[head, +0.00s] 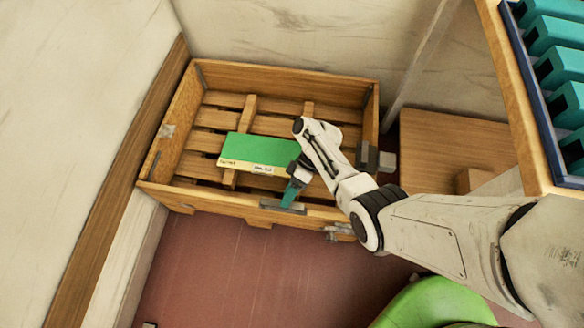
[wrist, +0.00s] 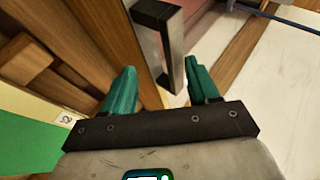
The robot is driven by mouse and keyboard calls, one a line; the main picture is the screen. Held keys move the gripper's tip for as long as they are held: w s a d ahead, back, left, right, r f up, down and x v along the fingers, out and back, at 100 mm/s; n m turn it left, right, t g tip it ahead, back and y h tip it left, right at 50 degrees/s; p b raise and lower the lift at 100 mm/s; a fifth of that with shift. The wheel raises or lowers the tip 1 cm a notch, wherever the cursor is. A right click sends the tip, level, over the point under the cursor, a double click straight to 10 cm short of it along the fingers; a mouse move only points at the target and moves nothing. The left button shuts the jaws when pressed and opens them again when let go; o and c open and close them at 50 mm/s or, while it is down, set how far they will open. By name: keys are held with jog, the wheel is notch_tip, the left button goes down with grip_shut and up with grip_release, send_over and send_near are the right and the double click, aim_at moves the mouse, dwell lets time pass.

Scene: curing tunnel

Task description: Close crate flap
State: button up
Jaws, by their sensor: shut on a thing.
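The wooden crate (head: 290,78) stands on the floor with slatted boards inside. Its front flap (head: 225,205) runs along the near side and looks raised; I cannot tell whether it is fully upright. A grey metal handle (head: 283,207) sits on the flap and also shows in the wrist view (wrist: 168,48). My gripper (head: 290,193) reaches down at the flap's top edge. In the wrist view its teal fingers (wrist: 160,78) lie on either side of the flap edge and handle, shut on the handle. The exact contact is partly hidden.
A green box (head: 258,150) with a pale label lies inside the crate, left of my gripper. Metal latch parts (head: 338,233) are at the crate's near right corner. A shelf with teal pieces (head: 555,70) stands at right. Red floor (head: 235,275) in front is clear.

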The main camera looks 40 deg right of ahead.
jog(key=shift+s+a+f, duration=0.1)
jog(key=shift+s+f, duration=0.25)
jog(key=shift+f, duration=0.35)
jog(key=o, duration=1)
jog(key=shift+a, duration=0.1)
jog(key=shift+r, duration=0.1)
jog(key=shift+c, duration=0.4)
jog(key=shift+d+r, duration=0.1)
jog(key=shift+d, duration=0.1)
jog(key=shift+c, duration=0.2)
jog(key=p+v, duration=0.1)
jog(key=v, duration=0.4)
jog(key=p+v, duration=0.1)
jog(key=v, duration=0.5)
jog(key=shift+w+a+r, duration=0.15)
jog(key=shift+w+a, duration=0.05)
jog(key=shift+a, duration=0.05)
jog(key=c, duration=0.3)
